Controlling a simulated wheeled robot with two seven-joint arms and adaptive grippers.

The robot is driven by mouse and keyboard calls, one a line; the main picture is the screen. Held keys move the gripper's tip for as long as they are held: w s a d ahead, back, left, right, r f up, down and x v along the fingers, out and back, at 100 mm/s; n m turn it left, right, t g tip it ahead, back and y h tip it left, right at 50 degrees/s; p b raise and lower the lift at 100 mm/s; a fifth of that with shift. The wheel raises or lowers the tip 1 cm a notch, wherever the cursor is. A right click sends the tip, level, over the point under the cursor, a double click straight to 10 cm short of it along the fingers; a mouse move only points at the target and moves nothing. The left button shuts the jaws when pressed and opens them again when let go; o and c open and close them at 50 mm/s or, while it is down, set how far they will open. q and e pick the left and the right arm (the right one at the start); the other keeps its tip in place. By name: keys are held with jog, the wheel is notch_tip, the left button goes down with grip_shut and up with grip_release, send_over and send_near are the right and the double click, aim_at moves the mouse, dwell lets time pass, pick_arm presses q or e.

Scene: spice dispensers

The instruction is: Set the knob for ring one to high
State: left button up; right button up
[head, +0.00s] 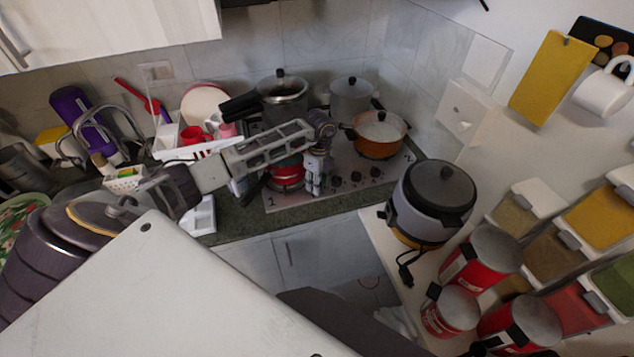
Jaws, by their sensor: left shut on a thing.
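The hob (340,198) is a pale plate set in the dark counter, with a "1" at its front left corner and a "2" at its right. Dark knobs (356,176) stand in a row along its front. My left gripper (315,190) reaches down over the left end of this row. It is shut on what appears to be the leftmost knob, which its fingers hide, so I cannot read that knob's setting. A red pan (287,177) sits just left of the gripper, partly behind my arm. My right gripper is not in view.
An orange pot (379,136) stands on the hob's right side. A pressure cooker (283,92) and a grey pot (352,98) stand behind. A rice cooker (432,203) is at the right, near red tins (480,262). A dish rack crowds the left.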

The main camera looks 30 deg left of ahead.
pick_arm(q)
jog(key=shift+m+b, duration=0.3)
jog(key=shift+m, duration=0.1)
jog(key=m+b, duration=0.2)
jog(key=m, duration=0.1)
jog(key=m+b, duration=0.2)
jog(key=m, duration=0.4)
jog(key=shift+s+y+b, duration=0.15)
jog(key=shift+y+b, duration=0.15)
jog(key=shift+b, duration=0.1)
jog(key=o, duration=1)
jog(key=shift+o, duration=0.2)
jog(key=shift+n+p, duration=0.3)
